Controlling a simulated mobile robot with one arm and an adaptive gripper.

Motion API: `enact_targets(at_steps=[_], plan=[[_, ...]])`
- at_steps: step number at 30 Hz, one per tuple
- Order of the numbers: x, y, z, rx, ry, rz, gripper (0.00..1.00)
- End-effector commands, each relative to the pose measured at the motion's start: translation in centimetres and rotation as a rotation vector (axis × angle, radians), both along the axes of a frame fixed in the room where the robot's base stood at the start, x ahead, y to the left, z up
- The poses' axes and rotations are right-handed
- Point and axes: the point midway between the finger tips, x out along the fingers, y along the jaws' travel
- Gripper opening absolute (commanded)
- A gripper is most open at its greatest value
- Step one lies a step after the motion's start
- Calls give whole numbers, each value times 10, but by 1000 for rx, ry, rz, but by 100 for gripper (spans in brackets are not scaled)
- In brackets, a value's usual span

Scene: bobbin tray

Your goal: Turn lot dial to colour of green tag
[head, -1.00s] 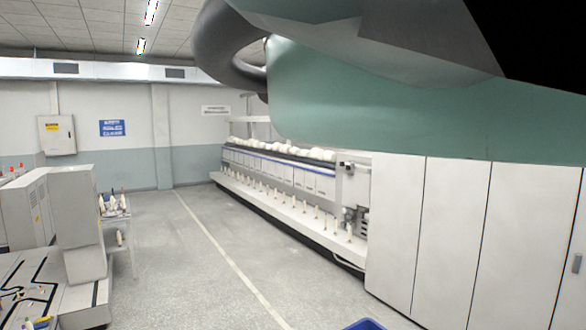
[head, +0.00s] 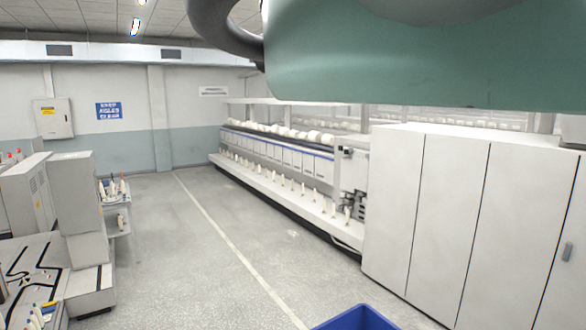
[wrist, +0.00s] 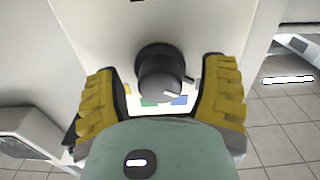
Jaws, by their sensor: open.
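In the wrist view, a dark round dial (wrist: 158,64) with a grey front and a pale pointer mark sits on a white panel. A green patch (wrist: 148,101) and a blue patch (wrist: 179,100) show just below it, partly hidden by my gripper's body. My gripper (wrist: 163,78) is open, with one yellow-padded finger on each side of the dial. I cannot tell whether either finger touches it. The dial and my gripper's fingers do not show in the head view. I cannot make out a green tag for certain in either view.
In the head view, a long machine (head: 275,160) with several bobbins runs along the right of the aisle. White cabinets (head: 455,215) stand at the right. A blue bin (head: 358,318) is at the bottom edge. The floor (head: 190,250) between is clear.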

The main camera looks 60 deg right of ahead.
Motion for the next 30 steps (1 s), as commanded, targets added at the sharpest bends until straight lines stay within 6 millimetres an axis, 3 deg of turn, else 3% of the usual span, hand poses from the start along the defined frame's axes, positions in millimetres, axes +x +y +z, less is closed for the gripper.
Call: enact_targets(at_steps=[9,30], plan=[[0,1,0,1,0,1,73],[0,1,1,2,-1,0,2]])
